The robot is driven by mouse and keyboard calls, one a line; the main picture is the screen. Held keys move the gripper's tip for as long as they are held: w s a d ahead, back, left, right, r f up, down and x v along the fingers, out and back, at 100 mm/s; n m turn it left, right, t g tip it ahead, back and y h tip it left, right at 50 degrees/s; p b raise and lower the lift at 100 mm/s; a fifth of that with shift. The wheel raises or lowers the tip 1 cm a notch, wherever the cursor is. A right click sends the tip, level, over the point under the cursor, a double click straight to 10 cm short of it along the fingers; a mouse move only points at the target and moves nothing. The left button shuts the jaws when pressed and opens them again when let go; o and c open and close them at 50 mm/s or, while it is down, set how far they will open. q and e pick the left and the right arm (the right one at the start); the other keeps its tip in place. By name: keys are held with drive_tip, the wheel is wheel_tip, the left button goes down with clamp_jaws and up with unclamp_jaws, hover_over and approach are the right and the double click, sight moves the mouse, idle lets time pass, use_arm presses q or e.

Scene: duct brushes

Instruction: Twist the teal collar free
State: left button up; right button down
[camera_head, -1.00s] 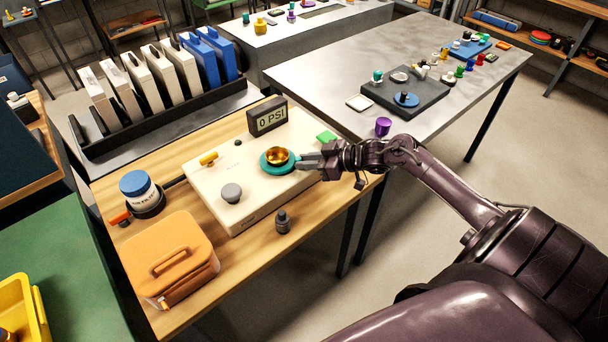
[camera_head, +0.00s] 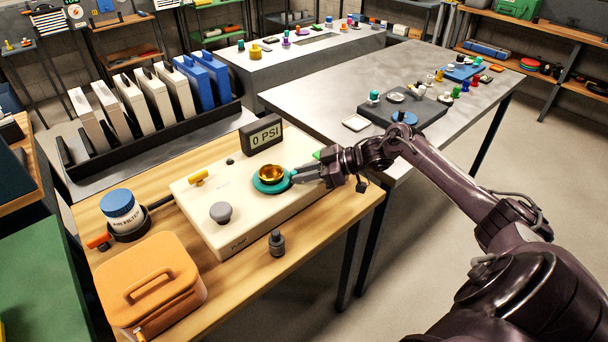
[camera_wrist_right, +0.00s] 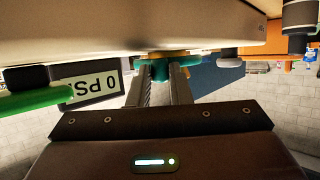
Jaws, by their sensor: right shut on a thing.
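The teal collar (camera_head: 263,187) is a ring around the base of a gold cup (camera_head: 270,172) on the cream pump box (camera_head: 200,198). In the head view, my right gripper (camera_head: 296,175) reaches in from the right, its fingers low at the collar's right edge. In the right wrist view, the fingers are closed about a teal part of the collar (camera_wrist_right: 158,72). The ring still sits around the cup's base and looks level. The fingers hide part of its right side. My left gripper is not in view.
A gauge reading 0 PSI (camera_head: 262,135) stands behind the cup. A yellow lever (camera_head: 199,178) and grey knob (camera_head: 220,212) sit on the box. A dark fitting (camera_head: 276,243), orange case (camera_head: 150,281) and blue-lidded filter jar (camera_head: 122,212) stand on the wooden bench.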

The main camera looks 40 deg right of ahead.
drive_tip(key=c, duration=1.3)
unclamp_jaws()
drive_tip(key=shift+v, duration=3.85)
